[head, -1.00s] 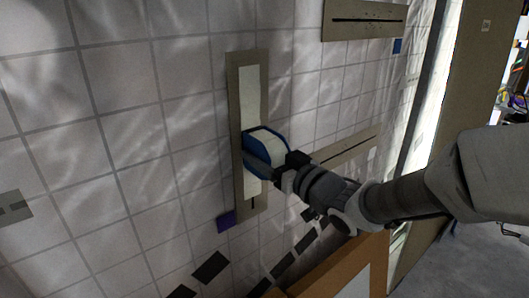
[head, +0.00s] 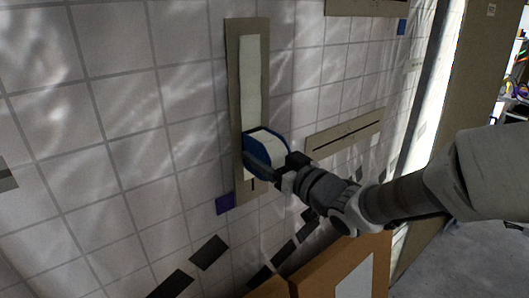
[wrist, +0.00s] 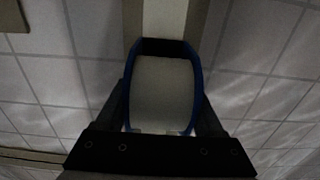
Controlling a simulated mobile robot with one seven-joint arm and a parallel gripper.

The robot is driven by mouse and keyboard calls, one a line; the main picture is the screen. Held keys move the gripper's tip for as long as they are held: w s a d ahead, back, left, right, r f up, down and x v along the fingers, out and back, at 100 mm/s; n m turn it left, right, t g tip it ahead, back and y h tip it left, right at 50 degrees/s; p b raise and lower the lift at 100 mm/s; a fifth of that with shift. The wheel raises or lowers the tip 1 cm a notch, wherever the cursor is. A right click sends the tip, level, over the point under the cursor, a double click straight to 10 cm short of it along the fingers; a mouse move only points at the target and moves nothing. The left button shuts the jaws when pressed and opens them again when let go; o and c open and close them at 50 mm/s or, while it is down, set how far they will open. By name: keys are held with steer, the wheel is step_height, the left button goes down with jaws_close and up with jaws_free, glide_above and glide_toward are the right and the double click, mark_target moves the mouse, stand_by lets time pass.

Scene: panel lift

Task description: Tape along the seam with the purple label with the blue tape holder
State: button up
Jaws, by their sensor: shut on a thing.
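A tall grey-brown strip (head: 234,75) is on the tiled wall, with a purple label (head: 223,203) at its lower left. A long white band of tape (head: 251,60) covers the middle of the strip above the holder. A short dark piece of seam (head: 252,184) shows near the strip's bottom. The blue tape holder (head: 268,150) with its pale roll is against the strip's lower part. My gripper (head: 283,168) is shut on it from the right. In the wrist view, the holder (wrist: 197,95) sits between the fingers and hides most of the strip.
Another strip with a bare dark slot (head: 345,138) is to the right, and a further strip is at the top right near a blue label (head: 401,27). Dark rectangles (head: 209,252) and a brown box-like panel (head: 312,272) are below.

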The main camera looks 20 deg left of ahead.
steer(key=shift+a+f+b, duration=0.1)
steer(key=shift+f+b, duration=5.3)
steer(key=shift+f, duration=0.9)
steer(key=shift+r, duration=0.1)
steer(key=shift+p+v, duration=0.65)
steer(key=shift+v, duration=2.3)
steer(key=shift+p+v, duration=0.35)
steer(key=shift+v, duration=1.15)
steer(key=shift+w, duration=0.1)
